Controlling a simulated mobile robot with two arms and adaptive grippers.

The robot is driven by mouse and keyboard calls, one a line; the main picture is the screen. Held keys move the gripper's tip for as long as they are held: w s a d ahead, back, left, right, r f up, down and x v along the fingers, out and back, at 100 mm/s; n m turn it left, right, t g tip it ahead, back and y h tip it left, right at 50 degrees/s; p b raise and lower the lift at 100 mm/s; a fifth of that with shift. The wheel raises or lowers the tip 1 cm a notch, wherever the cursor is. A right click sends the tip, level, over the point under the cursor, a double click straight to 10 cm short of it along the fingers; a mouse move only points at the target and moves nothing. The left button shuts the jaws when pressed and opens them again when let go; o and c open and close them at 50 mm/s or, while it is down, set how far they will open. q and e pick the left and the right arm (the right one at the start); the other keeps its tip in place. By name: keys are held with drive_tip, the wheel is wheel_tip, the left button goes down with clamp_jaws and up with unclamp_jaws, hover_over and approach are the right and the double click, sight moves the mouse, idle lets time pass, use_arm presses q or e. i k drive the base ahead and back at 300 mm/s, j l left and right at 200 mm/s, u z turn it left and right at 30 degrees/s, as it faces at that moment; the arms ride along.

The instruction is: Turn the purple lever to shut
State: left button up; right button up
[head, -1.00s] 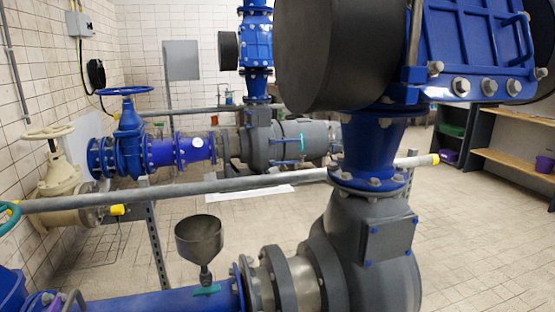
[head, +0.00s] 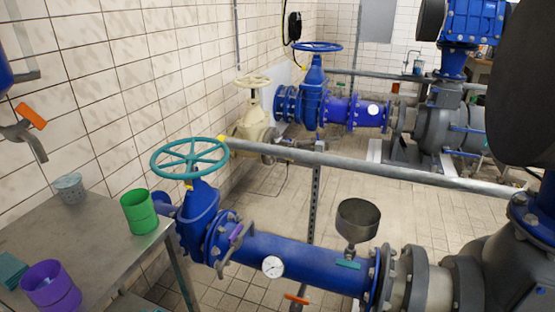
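A small purple lever (head: 236,235) sits at the left end of the blue pipe (head: 310,262), just right of the bolted flange of the blue valve. It is next to a thin grey bent tube (head: 227,258). It looks tilted, rising to the right, but it is too small to tell whether it stands open or shut. Neither of my grippers is in view, and nothing touches the lever.
A teal handwheel (head: 190,158) tops the nearby valve. A gauge (head: 273,267), a funnel (head: 357,220) with a teal lever (head: 348,264), and an orange lever (head: 297,298) are close by. A metal table (head: 100,232) holds a green cup (head: 139,212) and purple cup (head: 50,287). A grey rail (head: 370,167) runs behind.

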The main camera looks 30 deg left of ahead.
sight(234, 236)
drive_tip(key=u, duration=1.4)
